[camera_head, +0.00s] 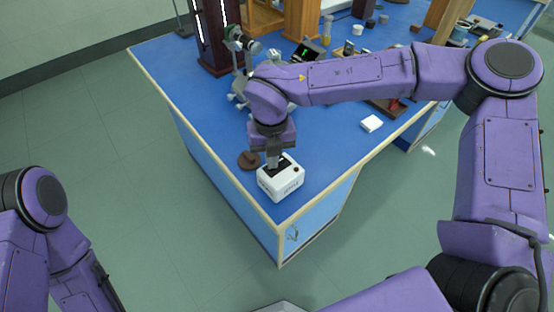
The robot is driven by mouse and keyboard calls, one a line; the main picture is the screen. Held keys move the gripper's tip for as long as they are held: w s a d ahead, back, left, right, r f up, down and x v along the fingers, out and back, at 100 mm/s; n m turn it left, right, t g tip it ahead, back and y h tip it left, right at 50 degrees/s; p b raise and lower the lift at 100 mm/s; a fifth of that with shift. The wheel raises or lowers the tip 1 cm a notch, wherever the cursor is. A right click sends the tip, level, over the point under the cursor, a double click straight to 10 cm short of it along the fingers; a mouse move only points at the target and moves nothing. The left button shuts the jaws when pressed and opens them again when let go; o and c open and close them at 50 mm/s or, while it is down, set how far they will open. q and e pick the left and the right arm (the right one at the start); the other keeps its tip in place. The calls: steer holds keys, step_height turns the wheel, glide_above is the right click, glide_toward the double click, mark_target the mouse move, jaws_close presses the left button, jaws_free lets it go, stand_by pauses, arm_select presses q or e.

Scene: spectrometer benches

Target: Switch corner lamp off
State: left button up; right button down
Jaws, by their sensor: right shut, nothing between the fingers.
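A small white box (284,183) with a dark top recess, a small dark red knob and lettering on its front stands at the near corner of the blue bench. It may be the corner lamp's unit; I cannot tell whether it is lit. My right gripper (273,163) points down over the dark part of the box's top, its fingers shut and empty. Its tips are at or just above the top; I cannot tell if they touch. My left arm shows at the lower left, but its gripper is out of view.
A brown round disc (248,160) lies beside the box on the bench (205,119). A white block (371,123) lies to the right. Clamps, a small display (307,53) and wooden posts stand farther back. The floor at left is clear.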

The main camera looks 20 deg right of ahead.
step_height(320, 180, up, 7)
steer(key=p, duration=0.5)
steer(key=shift+f, duration=0.2)
